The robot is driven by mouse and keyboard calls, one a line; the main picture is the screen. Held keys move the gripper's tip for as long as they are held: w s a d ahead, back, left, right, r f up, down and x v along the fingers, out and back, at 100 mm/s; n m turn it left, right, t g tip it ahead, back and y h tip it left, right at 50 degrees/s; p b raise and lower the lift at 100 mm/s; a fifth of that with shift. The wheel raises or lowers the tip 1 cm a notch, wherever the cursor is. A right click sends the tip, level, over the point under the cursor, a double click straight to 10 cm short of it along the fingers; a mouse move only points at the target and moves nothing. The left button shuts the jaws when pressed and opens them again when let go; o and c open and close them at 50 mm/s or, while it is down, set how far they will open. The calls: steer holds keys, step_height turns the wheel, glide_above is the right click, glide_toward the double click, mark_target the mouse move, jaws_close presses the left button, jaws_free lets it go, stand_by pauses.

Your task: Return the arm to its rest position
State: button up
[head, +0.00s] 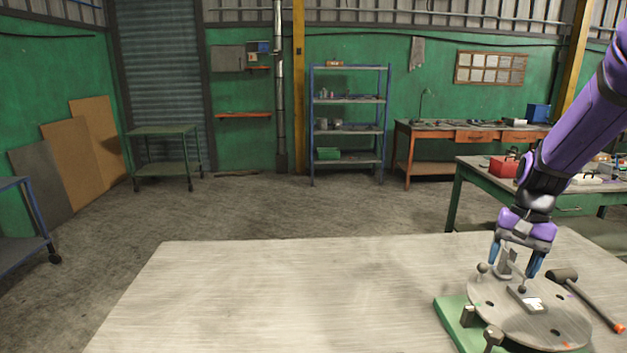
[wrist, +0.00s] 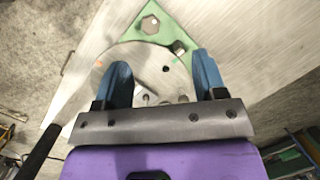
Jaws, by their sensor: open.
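My purple arm comes in from the right in the head view. My gripper (head: 517,268) points down over a round grey metal plate (head: 545,325) on the workbench. Its blue fingers are spread apart, and no object shows held between them. In the wrist view the open fingers (wrist: 163,85) frame part of the round plate (wrist: 120,55). A small block with a light top (head: 527,300) and a dark ball knob lie on the plate just below the fingers. I cannot tell whether the fingertips touch anything.
The plate sits on a green base (head: 452,322) at the right of the pale workbench (head: 270,290). A dark-headed hammer (head: 590,296) lies beside the plate. The bench's left and middle are clear. Behind stand a green bench with a red box (head: 503,166) and blue shelves (head: 349,128).

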steer(key=s+a+r+n+t+h, duration=0.1)
steer(key=s+a+r+n+t, duration=0.2)
steer(key=s+a+r, duration=0.2)
steer(key=s+a+r+n+t+h, duration=0.1)
steer(key=s+a+r+n+t, duration=0.2)
steer(key=s+r, duration=0.8)
steer(key=shift+s+a+r+n+t, duration=0.15)
steer(key=shift+s+a+n+t, duration=0.25)
steer(key=shift+s+a, duration=1.05)
steer(key=shift+s+d, duration=0.4)
